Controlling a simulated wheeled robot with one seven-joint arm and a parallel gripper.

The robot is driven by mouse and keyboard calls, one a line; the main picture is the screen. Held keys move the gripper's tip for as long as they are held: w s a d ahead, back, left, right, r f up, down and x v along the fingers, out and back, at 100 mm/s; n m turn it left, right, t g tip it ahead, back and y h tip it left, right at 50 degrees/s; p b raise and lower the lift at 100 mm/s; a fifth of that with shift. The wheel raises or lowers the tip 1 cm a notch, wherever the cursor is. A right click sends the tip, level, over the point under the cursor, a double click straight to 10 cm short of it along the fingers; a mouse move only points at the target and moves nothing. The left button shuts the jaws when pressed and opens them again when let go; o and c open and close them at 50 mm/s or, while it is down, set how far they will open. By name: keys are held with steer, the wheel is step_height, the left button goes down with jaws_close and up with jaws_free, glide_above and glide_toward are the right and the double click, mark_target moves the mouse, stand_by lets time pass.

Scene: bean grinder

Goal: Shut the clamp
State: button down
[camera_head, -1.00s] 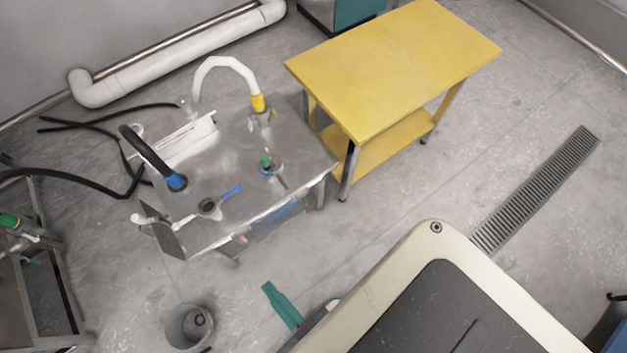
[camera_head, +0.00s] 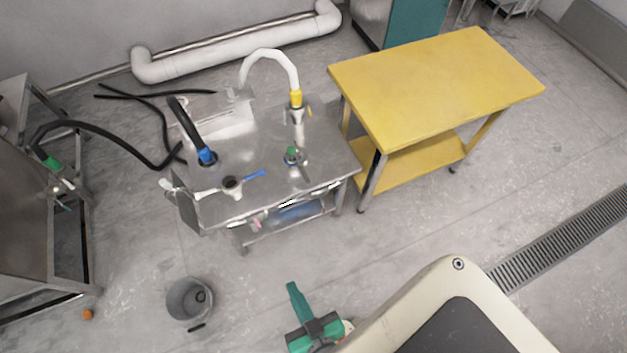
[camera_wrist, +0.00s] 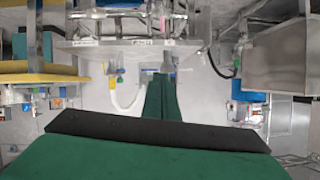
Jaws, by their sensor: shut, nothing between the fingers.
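A steel table (camera_head: 255,205) stands left of centre in the head view, with hoses and fittings on it. A small dark fitting with a blue handle (camera_head: 256,175) lies near its front edge. A green-topped fitting (camera_head: 292,153) stands to its right. I cannot tell for certain which part is the clamp. My gripper (camera_head: 293,288) is in front of the table, well apart from it, and its green fingers are together and empty. In the wrist view my gripper (camera_wrist: 162,78) points towards the fittings, which are small and unclear there.
A white hose (camera_head: 268,54) with a yellow end and a black hose with a blue end (camera_head: 206,155) rise from the table. A yellow table (camera_head: 440,85) stands to the right. A grey bucket (camera_head: 188,300) is on the floor at front left. The floor between is clear.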

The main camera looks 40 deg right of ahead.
steer(key=w+d+f+m+g, duration=0.1)
steer(key=w+d+f+m, duration=0.4)
steer(key=f, duration=0.3)
steer(key=w+d+f+m+g, duration=0.2)
steer(key=w+d+f+m, duration=0.15)
steer(key=d+f, duration=0.5)
steer(key=w+d+r+m+t+y, duration=0.1)
steer(key=w+d+r+m+t, duration=0.25)
steer(key=d+r, duration=0.35)
steer(key=w+d+r+m+t+y, duration=0.15)
steer(key=d+r+t, duration=0.25)
steer(key=d, duration=0.6)
glide_toward(304, 164)
steer(key=w+d, duration=0.1)
steer(key=w, duration=0.1)
steer(key=shift+w+a+f+h, duration=0.25)
steer(key=shift+a+f, duration=0.25)
steer(key=shift+a, duration=0.2)
